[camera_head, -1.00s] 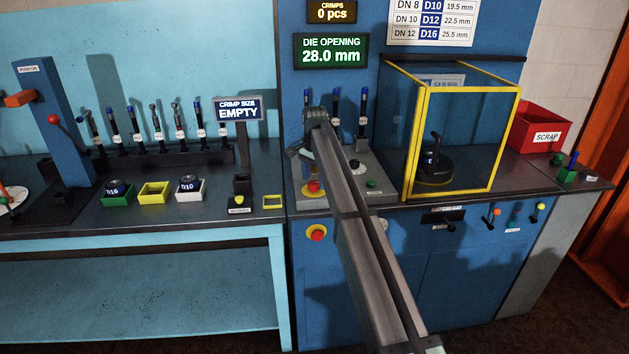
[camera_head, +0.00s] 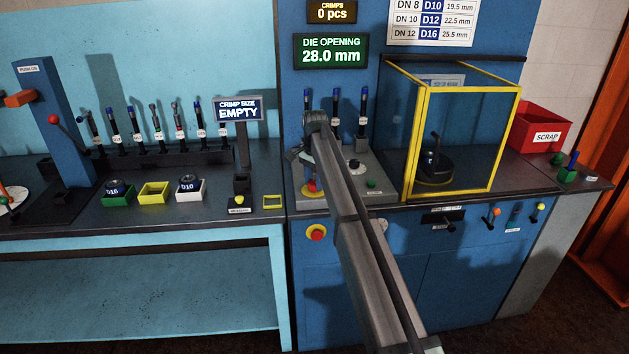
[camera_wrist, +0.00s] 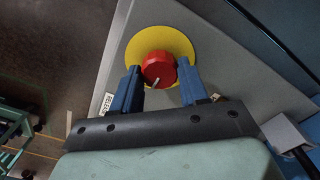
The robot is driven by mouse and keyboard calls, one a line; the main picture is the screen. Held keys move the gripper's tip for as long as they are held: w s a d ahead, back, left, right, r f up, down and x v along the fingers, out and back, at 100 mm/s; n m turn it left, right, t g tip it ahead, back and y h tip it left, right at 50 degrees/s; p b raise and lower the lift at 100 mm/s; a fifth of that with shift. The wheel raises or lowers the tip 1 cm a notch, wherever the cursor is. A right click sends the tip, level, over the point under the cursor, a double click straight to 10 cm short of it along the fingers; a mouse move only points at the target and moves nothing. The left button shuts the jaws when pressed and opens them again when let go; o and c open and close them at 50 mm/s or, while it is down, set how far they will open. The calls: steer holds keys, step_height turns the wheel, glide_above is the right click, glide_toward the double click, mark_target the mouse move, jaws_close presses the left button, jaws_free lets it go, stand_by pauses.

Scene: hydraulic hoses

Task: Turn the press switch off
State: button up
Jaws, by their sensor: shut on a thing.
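The press switch is a red round knob (camera_wrist: 158,66) with a pale pointer mark, set on a yellow disc (camera_wrist: 176,40) in the wrist view. In the head view the yellow disc (camera_head: 313,193) shows low on the left of the grey sloped control panel (camera_head: 345,190), partly covered by my gripper. My gripper (camera_wrist: 159,80) is shut on the red knob, with one blue finger on each side of it. The pale mark points toward the lower side of the wrist picture, slightly left. My arm hides part of the panel in the head view.
A black knob (camera_head: 354,163) and a green button (camera_head: 371,184) are on the same panel. Upright blue-topped levers (camera_head: 362,105) stand behind it. A red emergency button (camera_head: 316,233) is on the cabinet front below. A yellow-framed guard (camera_head: 423,145) stands to the right.

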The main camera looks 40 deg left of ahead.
steer(key=shift+c, duration=0.8)
steer(key=n, duration=0.8)
steer(key=shift+a+n, duration=0.1)
steer(key=shift+n, duration=0.2)
steer(key=n, duration=0.4)
steer(key=shift+n, duration=0.3)
steer(key=n, duration=0.4)
steer(key=shift+n, duration=0.3)
